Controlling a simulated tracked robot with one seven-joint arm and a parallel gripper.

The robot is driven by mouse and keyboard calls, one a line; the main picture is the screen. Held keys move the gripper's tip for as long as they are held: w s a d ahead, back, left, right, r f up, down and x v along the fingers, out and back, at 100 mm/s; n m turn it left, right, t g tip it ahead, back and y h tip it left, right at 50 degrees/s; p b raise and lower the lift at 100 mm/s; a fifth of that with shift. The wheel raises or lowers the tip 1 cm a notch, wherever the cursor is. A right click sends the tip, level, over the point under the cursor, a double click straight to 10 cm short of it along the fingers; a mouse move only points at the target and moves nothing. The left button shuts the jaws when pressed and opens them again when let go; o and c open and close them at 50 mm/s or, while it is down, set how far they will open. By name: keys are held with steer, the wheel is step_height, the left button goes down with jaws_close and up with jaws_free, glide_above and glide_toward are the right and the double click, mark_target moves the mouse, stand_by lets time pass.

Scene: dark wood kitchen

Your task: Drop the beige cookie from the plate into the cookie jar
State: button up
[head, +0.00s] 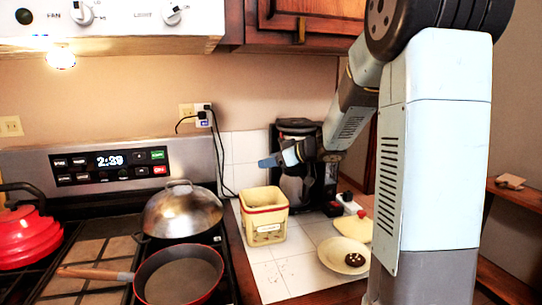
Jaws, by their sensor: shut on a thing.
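The cookie jar (265,234) is a square cream container with a red band at its open top, standing upright on the white tiled counter. The plate (338,262) is cream and lies to the right of the jar, with one dark cookie (355,259) on it. No beige cookie shows on the plate. My gripper (266,161) is above the jar and apart from it, fingers pointing left. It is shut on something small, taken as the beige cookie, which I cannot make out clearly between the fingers.
A black coffee maker (297,178) stands behind my gripper. A cream board (353,226) with a small red item (361,214) lies behind the plate. The stove at left holds a lidded pan (182,213), a frying pan (178,277) and a red pot (28,238).

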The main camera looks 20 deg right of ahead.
steer(key=shift+w+f, duration=0.15)
steer(key=shift+w, duration=0.2)
steer(key=shift+d+f, duration=0.1)
steer(key=shift+f, duration=0.6)
steer(key=shift+d+f, duration=0.1)
steer(key=shift+f, duration=2.05)
steer(key=o, duration=1.5)
steer(key=v, duration=1.3)
steer(key=shift+s+d, duration=0.2)
steer(key=shift+s, duration=0.15)
steer(key=shift+r, duration=0.1)
